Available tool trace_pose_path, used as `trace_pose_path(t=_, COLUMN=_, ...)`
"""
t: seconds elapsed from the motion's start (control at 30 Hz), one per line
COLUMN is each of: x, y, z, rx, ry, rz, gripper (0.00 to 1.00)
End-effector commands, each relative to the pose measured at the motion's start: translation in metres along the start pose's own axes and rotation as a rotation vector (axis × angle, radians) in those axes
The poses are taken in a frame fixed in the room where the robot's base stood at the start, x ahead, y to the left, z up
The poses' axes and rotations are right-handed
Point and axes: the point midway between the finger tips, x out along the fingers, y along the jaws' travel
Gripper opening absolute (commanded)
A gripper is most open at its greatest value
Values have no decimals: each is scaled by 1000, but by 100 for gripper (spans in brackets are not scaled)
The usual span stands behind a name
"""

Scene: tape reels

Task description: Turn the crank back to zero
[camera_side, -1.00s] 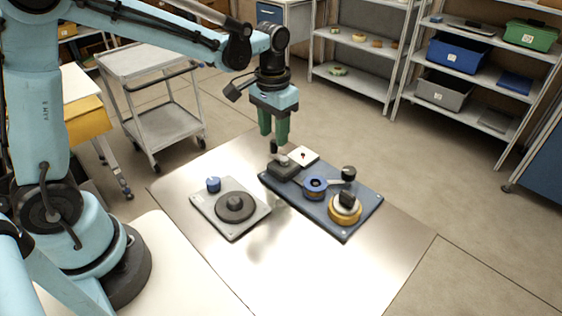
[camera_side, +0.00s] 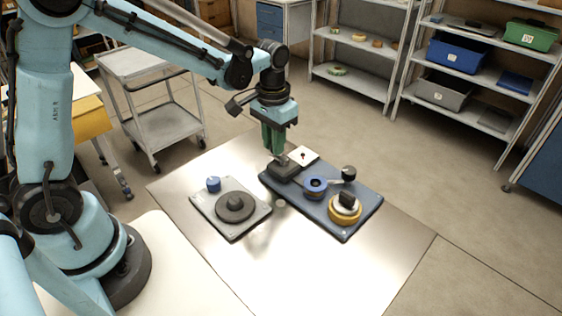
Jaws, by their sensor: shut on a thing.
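The dark blue base plate (camera_side: 300,205) lies on the metal table. On it, a blue ring-shaped hub (camera_side: 315,186) has a short pale crank arm beside it, ending in a black crank knob (camera_side: 348,173) at the upper right. A yellow and white reel (camera_side: 345,209) with a black block on top sits at the plate's front right. A dark block (camera_side: 284,172) with a small grey lever is at the plate's far left end. My gripper (camera_side: 275,152) points down at this block, its green fingers shut on the upright lever handle, which they mostly hide. It is apart from the crank knob.
A grey plate with a dark round disc (camera_side: 234,207) and a blue knob (camera_side: 214,184) lies left of the base plate. A white card (camera_side: 303,156) stands behind the dark block. The table's front (camera_side: 300,270) is clear.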

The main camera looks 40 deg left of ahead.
Motion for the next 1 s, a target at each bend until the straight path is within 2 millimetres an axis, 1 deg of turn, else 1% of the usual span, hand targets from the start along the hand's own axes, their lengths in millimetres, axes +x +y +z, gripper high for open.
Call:
trace_pose_path(t=0.37, x=0, y=0, z=0, rx=0, ry=0, rz=0, gripper=0)
trace_pose_path(t=0.7, x=0, y=4, z=13, rx=1, ry=0, rz=1, gripper=0)
trace_pose_path(t=1.0, x=0, y=4, z=14, rx=1, ry=0, rz=1, gripper=0)
